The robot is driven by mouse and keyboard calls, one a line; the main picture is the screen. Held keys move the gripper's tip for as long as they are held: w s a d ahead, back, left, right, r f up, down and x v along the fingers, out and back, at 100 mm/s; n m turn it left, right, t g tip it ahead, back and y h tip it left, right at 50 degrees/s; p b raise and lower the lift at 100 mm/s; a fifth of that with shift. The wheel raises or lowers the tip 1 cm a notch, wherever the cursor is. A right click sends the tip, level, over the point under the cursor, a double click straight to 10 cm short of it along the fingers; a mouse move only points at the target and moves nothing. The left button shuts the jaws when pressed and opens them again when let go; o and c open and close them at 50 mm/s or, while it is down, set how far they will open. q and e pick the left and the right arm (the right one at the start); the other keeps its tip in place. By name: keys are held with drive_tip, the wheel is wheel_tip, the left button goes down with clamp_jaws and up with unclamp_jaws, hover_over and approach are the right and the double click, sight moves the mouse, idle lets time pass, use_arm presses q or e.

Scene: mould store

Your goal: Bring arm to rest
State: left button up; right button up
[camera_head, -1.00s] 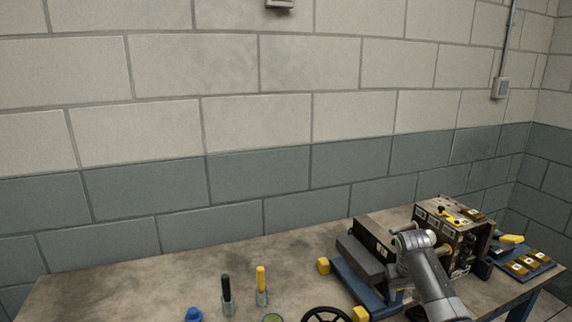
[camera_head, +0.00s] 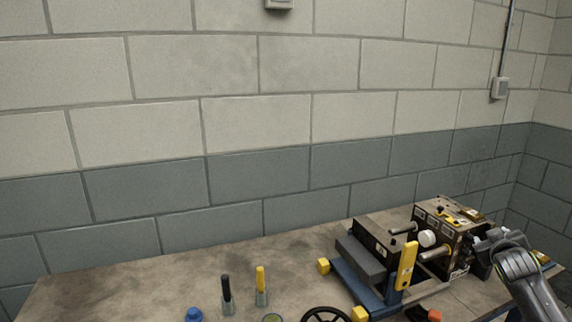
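My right arm comes in from the lower right. Its gripper (camera_head: 484,241) is by the right side of the mould block (camera_head: 437,226), in front of the blue tray at the far right. The fingers are too small and dark to tell open from shut. My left gripper is not in view. The mould machine on the bench has a blue base frame (camera_head: 352,281), a grey block (camera_head: 361,259), and an upright yellow handle (camera_head: 407,265) that stands clear of the arm.
The workbench (camera_head: 130,280) is bare at the left. Near its front edge stand a black-handled tool (camera_head: 226,290), a yellow-handled tool (camera_head: 261,280), a blue knob (camera_head: 194,314) and a black handwheel (camera_head: 326,315). A block wall (camera_head: 250,130) stands behind.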

drive_tip(key=w+a+r+n+t+y, duration=0.2)
drive_tip(key=a+r+n+t+y, duration=0.15)
drive_tip(key=r+t, duration=0.3)
drive_tip(key=s+f+m+g, duration=0.1)
drive_tip(key=s+f+g, duration=0.2)
drive_tip(key=f, duration=1)
drive_tip(key=s+f+m+g, duration=0.1)
drive_tip(key=s+f+g, duration=0.2)
drive_tip(key=f, duration=1)
drive_tip(key=s+a+f+m+g, duration=0.1)
drive_tip(key=s+a+f+g, duration=0.15)
drive_tip(key=s+f, duration=0.9)
drive_tip(key=s+a+f+m+g, duration=0.1)
drive_tip(key=s+a+f+g, duration=0.15)
drive_tip(key=s+f, duration=0.85)
drive_tip(key=s+a+f+g, duration=0.2)
drive_tip(key=s+a+f, duration=0.3)
drive_tip(key=s, duration=0.7)
drive_tip(key=s+a+f+m+g+y, duration=0.1)
drive_tip(key=s+a+f+g, duration=0.2)
drive_tip(key=s+f, duration=0.6)
drive_tip(key=s+a+f+g+y, duration=0.1)
drive_tip(key=s+a+f+g, duration=0.2)
drive_tip(key=s, duration=1.2)
drive_tip(key=a+f, duration=0.3)
drive_tip(key=f, duration=0.1)
drive_tip(key=shift+s+a+f+m, duration=0.25)
drive_tip(key=shift+a+f+m, duration=0.1)
drive_tip(key=shift+a+f, duration=0.05)
drive_tip(key=shift+c, duration=0.4)
